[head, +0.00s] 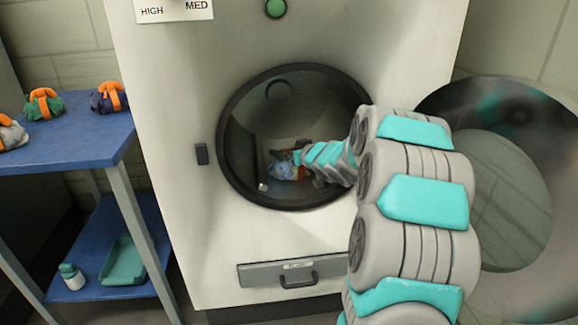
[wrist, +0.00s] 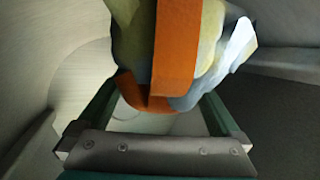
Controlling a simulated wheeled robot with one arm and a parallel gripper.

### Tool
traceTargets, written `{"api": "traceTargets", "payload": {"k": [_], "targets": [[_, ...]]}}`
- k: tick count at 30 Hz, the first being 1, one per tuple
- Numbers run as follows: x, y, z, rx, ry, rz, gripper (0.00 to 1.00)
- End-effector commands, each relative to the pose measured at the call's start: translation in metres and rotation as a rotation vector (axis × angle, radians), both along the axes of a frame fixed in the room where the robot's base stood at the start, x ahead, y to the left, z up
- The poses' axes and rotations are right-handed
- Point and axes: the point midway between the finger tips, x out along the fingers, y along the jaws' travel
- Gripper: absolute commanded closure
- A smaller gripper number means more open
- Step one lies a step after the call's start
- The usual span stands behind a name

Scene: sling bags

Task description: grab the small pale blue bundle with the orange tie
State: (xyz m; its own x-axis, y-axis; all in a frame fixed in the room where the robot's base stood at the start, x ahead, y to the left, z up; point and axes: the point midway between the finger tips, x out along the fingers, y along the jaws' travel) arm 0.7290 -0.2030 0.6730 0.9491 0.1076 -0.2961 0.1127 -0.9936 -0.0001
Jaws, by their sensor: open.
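The small pale blue bundle (head: 285,170) lies inside the round drum of the machine in the head view, partly hidden by my gripper (head: 299,158). In the wrist view the bundle (wrist: 212,62) fills the top middle, pale blue with yellowish patches. Its broad orange tie (wrist: 176,55) runs down its near side. My gripper (wrist: 160,100) is open, with one teal finger on each side of the bundle's lower part. I cannot tell whether either finger touches it.
A blue shelf unit (head: 75,142) at left holds several other orange-tied bundles (head: 43,104), with a teal tray (head: 123,262) and bottle (head: 72,277) below.

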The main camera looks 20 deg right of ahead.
Motion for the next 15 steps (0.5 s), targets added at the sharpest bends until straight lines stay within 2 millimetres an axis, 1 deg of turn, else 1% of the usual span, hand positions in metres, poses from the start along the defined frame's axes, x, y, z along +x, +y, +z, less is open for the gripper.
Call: {"api": "traceTargets", "payload": {"k": [1, 3, 10, 15], "targets": [[0.0059, 0.0007, -0.0022, -0.001, 0.001, 0.001, 0.00], [0.0102, 0.0012, -0.0037, -0.001, 0.001, 0.000, 0.00], [0.0110, 0.0012, -0.0034, 0.000, 0.000, 0.000, 0.01], [0.0107, 0.0011, -0.0033, 0.000, 0.000, 0.000, 0.20]]}}
